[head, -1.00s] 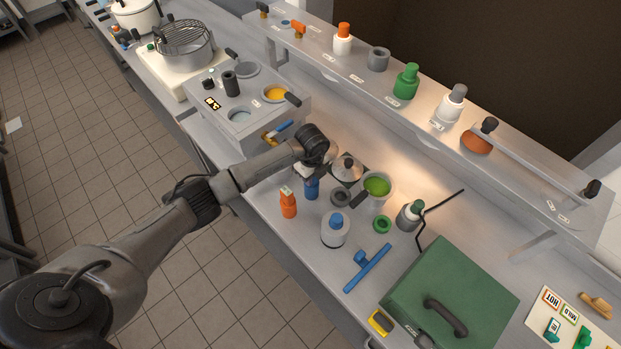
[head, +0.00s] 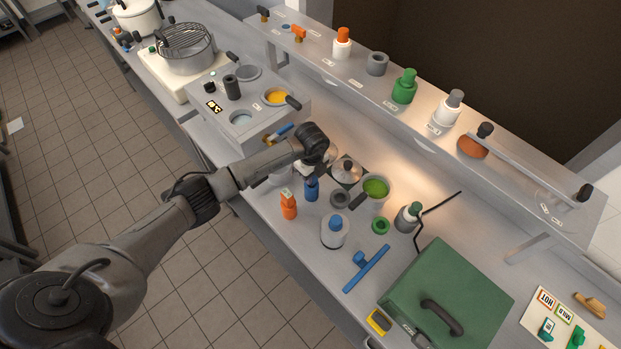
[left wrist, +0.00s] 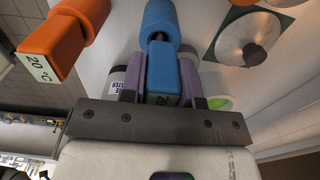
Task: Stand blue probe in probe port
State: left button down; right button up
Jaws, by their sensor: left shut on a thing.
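The blue probe (head: 312,189) is upright over the front of the counter, beside an orange probe (head: 289,207). My left gripper (head: 311,173) comes down on its top. In the left wrist view, the gripper's purple fingers (left wrist: 160,82) are shut on the blue probe (left wrist: 160,22), around its labelled narrow part. I cannot tell whether its base touches the counter. The orange probe, marked 20 °C, also shows in the left wrist view (left wrist: 68,42), apart from the fingers. I cannot make out for sure which opening is the probe port. My right gripper is not in view.
A grey ring (head: 339,201), a green-filled cup (head: 376,187), a domed lid (head: 347,171) and a blue-capped white bottle (head: 334,234) stand close by. A green box (head: 440,290) is at the right. A raised shelf (head: 330,66) runs behind.

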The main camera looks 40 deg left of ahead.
pick_arm(q)
jog(key=shift+r+p, duration=1.55)
jog(key=shift+r, duration=0.45)
jog(key=shift+r+p, duration=0.7)
jog(key=shift+r, duration=0.2)
